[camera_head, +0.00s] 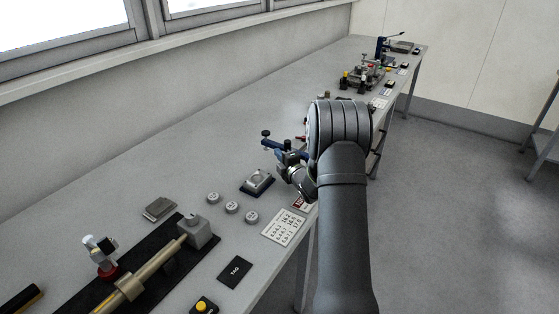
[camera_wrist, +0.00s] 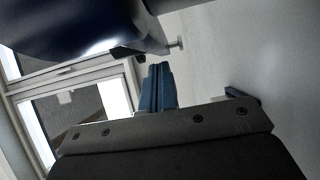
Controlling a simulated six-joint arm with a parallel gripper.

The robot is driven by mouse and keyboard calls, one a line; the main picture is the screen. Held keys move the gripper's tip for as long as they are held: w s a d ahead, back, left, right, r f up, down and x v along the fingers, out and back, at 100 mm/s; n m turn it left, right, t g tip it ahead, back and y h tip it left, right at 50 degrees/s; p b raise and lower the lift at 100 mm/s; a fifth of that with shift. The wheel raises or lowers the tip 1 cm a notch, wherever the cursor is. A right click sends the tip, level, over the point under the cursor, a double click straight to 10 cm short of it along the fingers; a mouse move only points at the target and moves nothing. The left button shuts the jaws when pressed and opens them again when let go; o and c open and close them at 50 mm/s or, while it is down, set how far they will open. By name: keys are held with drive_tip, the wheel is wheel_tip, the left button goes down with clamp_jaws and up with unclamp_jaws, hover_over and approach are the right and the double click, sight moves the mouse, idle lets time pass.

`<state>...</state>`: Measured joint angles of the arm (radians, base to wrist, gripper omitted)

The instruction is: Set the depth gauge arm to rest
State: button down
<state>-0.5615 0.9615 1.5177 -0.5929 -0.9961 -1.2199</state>
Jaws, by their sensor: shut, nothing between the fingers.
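A dark blue arm with black knobs, which looks like the depth gauge arm (camera_head: 272,143), stands over the bench beside my gripper in the head view. In the wrist view a large dark blue body (camera_wrist: 70,25) fills the upper left, close to the camera, with a small pale pin at its right end. My gripper (camera_wrist: 157,70) shows blue fingers pressed together, empty, just below and right of that body. In the head view my gripper (camera_head: 281,155) is small and partly mixed with the blue arm. I cannot tell whether they touch. My arm hides the gauge's base.
A square block on a blue base (camera_head: 258,181), several round weights (camera_head: 232,207) and a number card (camera_head: 284,227) lie nearer on the bench. A brass-coloured tube fixture (camera_head: 150,270) is at lower left. More fixtures (camera_head: 367,73) stand farther back. The bench's left middle is clear.

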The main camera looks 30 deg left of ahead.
drive_tip(key=shift+s, duration=0.45)
drive_tip(key=s, duration=0.3)
drive_tip(key=s+d, duration=0.7)
drive_tip(key=shift+s, duration=0.1)
